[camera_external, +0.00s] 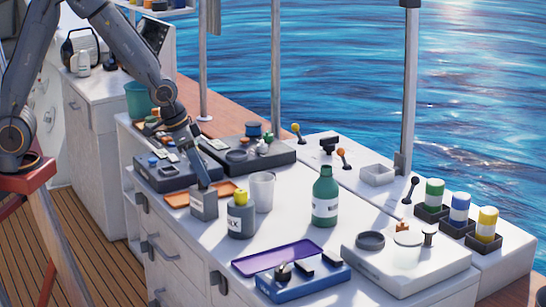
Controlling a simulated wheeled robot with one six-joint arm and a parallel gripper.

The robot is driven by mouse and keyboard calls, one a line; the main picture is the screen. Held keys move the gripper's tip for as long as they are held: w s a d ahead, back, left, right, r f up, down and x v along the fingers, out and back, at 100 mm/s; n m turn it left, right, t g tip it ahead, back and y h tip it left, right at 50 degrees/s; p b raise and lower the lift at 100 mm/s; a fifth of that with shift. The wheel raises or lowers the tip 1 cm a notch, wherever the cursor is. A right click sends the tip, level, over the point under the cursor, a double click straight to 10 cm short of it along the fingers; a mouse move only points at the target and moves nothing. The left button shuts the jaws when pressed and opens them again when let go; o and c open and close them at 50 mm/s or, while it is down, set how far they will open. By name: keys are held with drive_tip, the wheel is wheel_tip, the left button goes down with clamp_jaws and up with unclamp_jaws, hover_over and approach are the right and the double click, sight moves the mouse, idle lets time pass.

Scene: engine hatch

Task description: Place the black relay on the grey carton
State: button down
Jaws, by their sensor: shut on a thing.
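My gripper (203,184) points down at the left-centre of the worktop, just over the top of a small grey carton (204,206). It is shut on a small dark thing that I take to be the black relay; gripper and relay are both dark and tiny here, so their outlines merge. The carton stands upright on the white worktop. I cannot tell whether the relay touches the carton's top.
A dark bottle with a yellow cap (241,215) and a clear cup (262,192) stand close right of the carton. A green bottle (325,197) stands farther right.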

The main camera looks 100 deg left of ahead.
drive_tip(key=c, duration=1.5)
unclamp_jaws()
drive_tip(key=shift+c, duration=0.2)
drive_tip(key=shift+s+r, duration=0.1)
drive_tip(key=shift+r, duration=0.4)
drive_tip(key=b+v, duration=0.1)
drive_tip(key=v, duration=1)
drive_tip(key=s+d+f+m+g+h, duration=0.1)
drive_tip(key=s+d+f, duration=0.3)
drive_tip(key=d, duration=0.6)
drive_tip(key=s+d+f+m+g, duration=0.1)
drive_tip(key=s+d+f+m, duration=0.2)
drive_tip(key=d+f, duration=0.6)
drive_tip(key=shift+s+d+f+g+h, duration=0.15)
drive_tip(key=shift+s+d+g+h, duration=0.35)
drive_tip(key=shift+s, duration=0.6)
